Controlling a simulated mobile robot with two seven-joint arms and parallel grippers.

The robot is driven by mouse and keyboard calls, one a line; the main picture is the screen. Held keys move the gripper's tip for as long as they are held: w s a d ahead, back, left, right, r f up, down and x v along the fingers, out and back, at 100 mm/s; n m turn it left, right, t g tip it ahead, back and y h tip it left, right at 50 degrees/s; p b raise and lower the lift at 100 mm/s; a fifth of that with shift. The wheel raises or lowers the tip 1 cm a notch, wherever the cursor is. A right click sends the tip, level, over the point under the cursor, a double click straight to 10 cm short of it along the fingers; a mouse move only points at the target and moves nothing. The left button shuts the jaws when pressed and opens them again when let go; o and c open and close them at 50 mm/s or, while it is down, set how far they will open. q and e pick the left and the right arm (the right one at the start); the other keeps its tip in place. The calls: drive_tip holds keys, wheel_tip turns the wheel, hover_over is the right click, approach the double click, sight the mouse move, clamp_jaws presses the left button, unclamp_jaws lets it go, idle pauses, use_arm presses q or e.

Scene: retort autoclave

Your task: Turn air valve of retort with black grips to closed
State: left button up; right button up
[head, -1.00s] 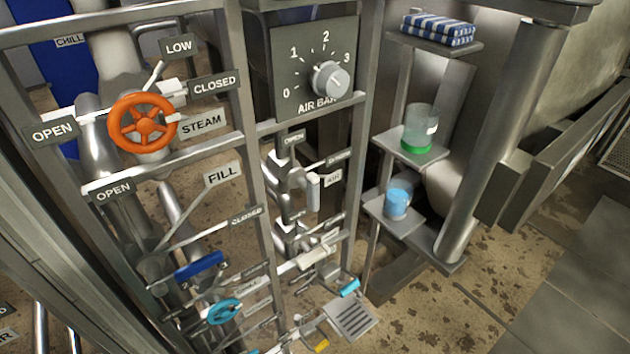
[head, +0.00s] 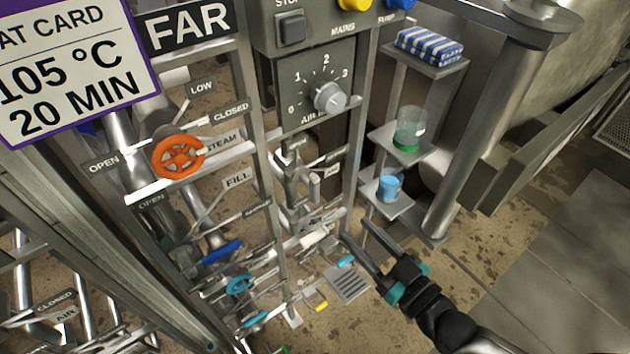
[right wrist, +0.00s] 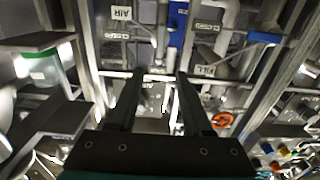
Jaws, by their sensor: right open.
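The air valve with the AIR label shows in the head view as a pale grey upright handle (head: 315,187) on a pipe below the AIR BAR dial; I cannot make out black grips on it. An AIR label (right wrist: 122,13) also shows in the right wrist view. My right gripper (head: 354,231) is open and empty, low and to the right of that valve, with its fingers pointing at the pipe rack. In the right wrist view its fingers (right wrist: 160,76) are apart, with pipework beyond. My left gripper is not in view.
A FAR sign (head: 189,25) tops this rack, with an orange steam wheel (head: 179,157), a blue lever (head: 222,252) and a teal wheel (head: 240,284). Shelves at right hold a striped cloth (head: 429,46), a green-bottomed jar (head: 410,128) and a blue cup (head: 389,188).

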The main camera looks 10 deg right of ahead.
sight(318, 190)
drive_tip(key=b+x, duration=0.1)
drive_tip(key=x, duration=1.3)
drive_tip(key=shift+w+a+f, duration=0.1)
drive_tip(key=shift+w, duration=0.2)
clamp_jaws()
